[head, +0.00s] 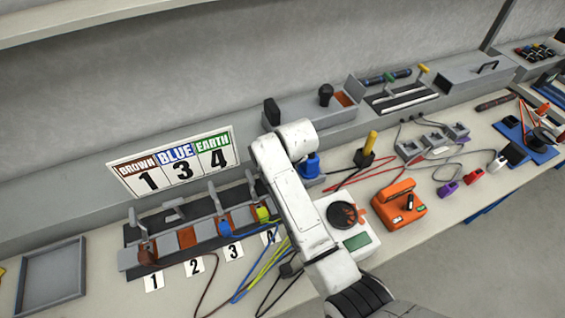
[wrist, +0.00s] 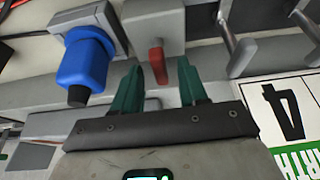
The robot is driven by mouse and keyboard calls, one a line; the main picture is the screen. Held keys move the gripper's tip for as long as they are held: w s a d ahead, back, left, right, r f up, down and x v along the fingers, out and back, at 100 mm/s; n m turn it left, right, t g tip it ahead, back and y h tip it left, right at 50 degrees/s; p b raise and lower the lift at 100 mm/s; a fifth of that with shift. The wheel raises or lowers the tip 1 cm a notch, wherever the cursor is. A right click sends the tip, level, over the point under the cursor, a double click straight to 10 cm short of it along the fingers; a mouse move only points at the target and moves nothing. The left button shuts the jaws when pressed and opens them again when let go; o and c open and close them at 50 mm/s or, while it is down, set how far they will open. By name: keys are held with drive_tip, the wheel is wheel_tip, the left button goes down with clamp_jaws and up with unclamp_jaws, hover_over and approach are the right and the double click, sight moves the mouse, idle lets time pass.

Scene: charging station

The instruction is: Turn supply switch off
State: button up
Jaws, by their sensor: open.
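A small red lever (wrist: 157,62) sticks out of a light grey box (wrist: 153,22) in the wrist view. I take it for the supply switch. My gripper (wrist: 162,72) has two green fingers, open and apart, one to each side of the lever. I see a gap on both sides, so the fingers do not seem closed on it. How deep the lever sits between them is hard to tell. In the head view my white arm hides the lever and my gripper.
A blue connector (wrist: 85,62) stands close beside the left finger in the wrist view; it also shows in the head view (head: 309,166). A terminal block with wires (head: 187,237) lies left of my arm.

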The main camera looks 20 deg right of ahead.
drive_tip(key=b+v, duration=0.1)
drive_tip(key=v, duration=0.9)
drive_tip(key=shift+s+r, duration=0.2)
drive_tip(key=shift+r, duration=0.1)
drive_tip(key=s+d+f, duration=0.1)
drive_tip(key=s, duration=0.2)
drive_tip(key=s+d+f, duration=0.2)
drive_tip(key=s, duration=0.2)
drive_tip(key=s+d+f, duration=0.2)
drive_tip(key=s, duration=0.1)
drive_tip(key=shift+s+d+f, duration=0.1)
drive_tip(key=shift+s, duration=0.25)
drive_tip(key=shift+t, duration=0.4)
drive_tip(key=s, duration=0.8)
drive_tip(key=s+d+f, duration=0.1)
drive_tip(key=s, duration=0.4)
drive_tip(key=s+d+f+m+g+b, duration=0.1)
drive_tip(key=s+f+g, duration=0.3)
drive_tip(key=s+f, duration=0.4)
drive_tip(key=shift+s+d+f+b, duration=0.2)
drive_tip(key=shift+s+f+b, duration=0.2)
drive_tip(key=shift+s+b, duration=0.65)
drive_tip(key=shift+s, duration=0.1)
